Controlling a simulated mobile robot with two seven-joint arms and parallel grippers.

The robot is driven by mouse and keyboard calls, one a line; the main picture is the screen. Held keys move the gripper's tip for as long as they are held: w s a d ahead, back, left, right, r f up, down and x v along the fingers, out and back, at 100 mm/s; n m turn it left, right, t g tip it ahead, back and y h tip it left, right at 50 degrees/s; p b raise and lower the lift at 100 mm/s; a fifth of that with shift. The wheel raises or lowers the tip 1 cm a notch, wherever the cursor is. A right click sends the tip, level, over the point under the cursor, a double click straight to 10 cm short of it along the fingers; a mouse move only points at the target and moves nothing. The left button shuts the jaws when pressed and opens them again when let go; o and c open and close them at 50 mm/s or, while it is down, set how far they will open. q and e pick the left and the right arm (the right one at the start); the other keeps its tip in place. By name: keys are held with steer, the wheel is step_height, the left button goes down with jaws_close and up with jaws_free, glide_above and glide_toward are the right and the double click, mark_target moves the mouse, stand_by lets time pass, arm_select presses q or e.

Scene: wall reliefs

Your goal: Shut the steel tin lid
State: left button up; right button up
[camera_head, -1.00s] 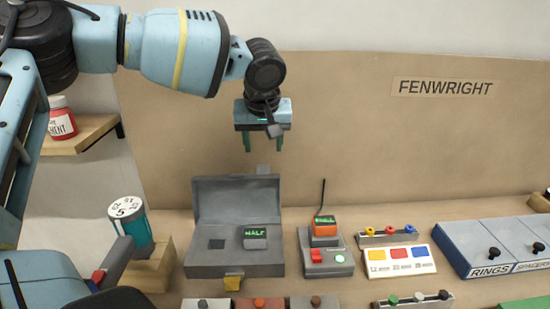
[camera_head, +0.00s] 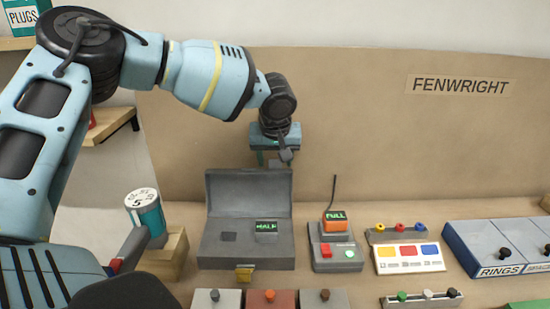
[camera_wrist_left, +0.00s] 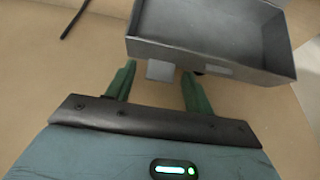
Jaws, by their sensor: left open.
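The steel tin (camera_head: 215,255) is a grey box on the bench in the head view. Its lid (camera_head: 235,192) stands open and upright at the back, with a small tab on its top edge. A block with a green "HALF" display (camera_head: 266,228) and a dark square lie inside the tin. My left gripper (camera_head: 275,159) is open just above the lid's top edge. In the left wrist view the lid (camera_wrist_left: 210,35) lies ahead, and its tab (camera_wrist_left: 160,70) shows between the open green fingertips; contact cannot be told. My right gripper is out of view.
Right of the tin is a grey charger (camera_head: 335,255) with a "FULL" block and a thin antenna. A teal dial canister (camera_head: 146,212) stands on a wooden block at left. Button panels and a blue bin (camera_head: 490,250) are further right. A brown backboard (camera_head: 400,140) rises behind.

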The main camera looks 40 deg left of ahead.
arm_select(q)
steer(key=c, duration=0.9)
jaws_close()
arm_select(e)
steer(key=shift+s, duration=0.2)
arm_select(q)
steer(key=shift+s+d, duration=0.1)
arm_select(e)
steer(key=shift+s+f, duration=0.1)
arm_select(q)
steer(key=shift+s+d+r, duration=0.1)
steer(key=shift+s, duration=0.05)
steer(key=shift+s+d+r, duration=0.2)
steer(key=shift+s+d, duration=0.25)
steer(key=shift+s, duration=0.05)
steer(key=s+d+b, duration=0.1)
steer(key=s+d, duration=0.4)
steer(key=s, duration=0.1)
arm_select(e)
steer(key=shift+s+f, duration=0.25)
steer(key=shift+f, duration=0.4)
arm_select(q)
steer(key=shift+a, duration=0.1)
